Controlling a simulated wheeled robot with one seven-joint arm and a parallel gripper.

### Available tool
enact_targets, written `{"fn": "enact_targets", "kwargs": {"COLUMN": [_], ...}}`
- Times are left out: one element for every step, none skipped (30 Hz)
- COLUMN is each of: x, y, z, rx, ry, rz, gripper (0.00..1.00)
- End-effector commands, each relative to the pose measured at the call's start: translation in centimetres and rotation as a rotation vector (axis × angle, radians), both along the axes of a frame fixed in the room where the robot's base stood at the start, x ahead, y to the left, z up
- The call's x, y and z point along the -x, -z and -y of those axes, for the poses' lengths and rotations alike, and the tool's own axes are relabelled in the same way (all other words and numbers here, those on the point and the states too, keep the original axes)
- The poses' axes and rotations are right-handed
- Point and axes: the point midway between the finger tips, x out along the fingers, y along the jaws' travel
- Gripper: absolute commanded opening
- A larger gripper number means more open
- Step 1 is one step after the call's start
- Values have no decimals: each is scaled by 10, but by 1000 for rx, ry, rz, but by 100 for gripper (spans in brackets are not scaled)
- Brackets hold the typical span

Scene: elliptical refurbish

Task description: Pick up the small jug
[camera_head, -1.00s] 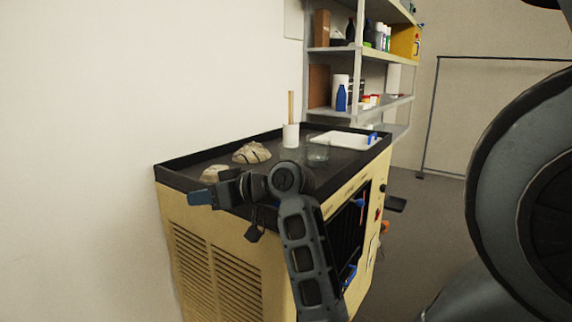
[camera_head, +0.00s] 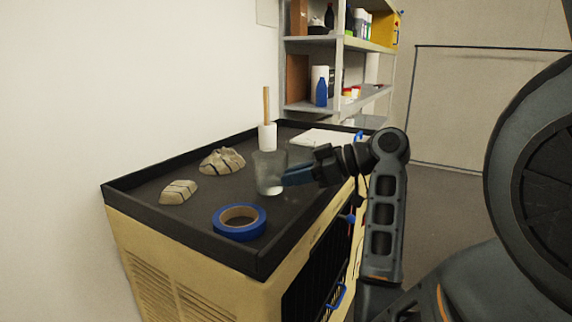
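A clear, see-through small jug (camera_head: 268,170) stands upright on the dark top of the yellow cabinet, near its middle. Its lower part looks whitish. My gripper (camera_head: 288,178) reaches in from the right, its blue fingers level with the jug's right side. The fingertips overlap the jug's right edge in the picture; I cannot tell whether they touch it. The fingers are seen from the side, so the gap between them is hidden.
A blue tape roll (camera_head: 239,222) lies in front of the jug. Two striped stones (camera_head: 222,161) (camera_head: 179,192) lie to the left. A white cylinder with a wooden stick (camera_head: 267,137) stands behind. A white tray (camera_head: 322,137) is at the back right. A raised black rim (camera_head: 190,240) edges the cabinet top.

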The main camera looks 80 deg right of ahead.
Motion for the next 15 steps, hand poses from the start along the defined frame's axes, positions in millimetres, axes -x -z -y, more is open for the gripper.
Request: {"fn": "enact_targets", "kwargs": {"x": [5,5,4,2,-1,-5,-8,-11,-15,-17,-20,-24,-28,-32,-38], "y": [2,3,4,5,6,8,9,10,12,12,13,14,15,16,18], "z": [0,0,-1,-1,-1,-1,-1,-1,-1,-1,0,0,0,0,1], "rx": [6,8,11,12,12,13,13,13,13,13,12,11,11,10,12], "ry": [-7,-11,-15,-16,-17,-17,-18,-17,-17,-17,-16,-15,-16,-17,-16], "rz": [-3,-3,-5,-5,-4,-5,-5,-4,-5,-5,-5,-5,-5,-6,-5], "gripper": [23,23,23,23,23,23,23,23,23,23,23,23,23,23,23]}}
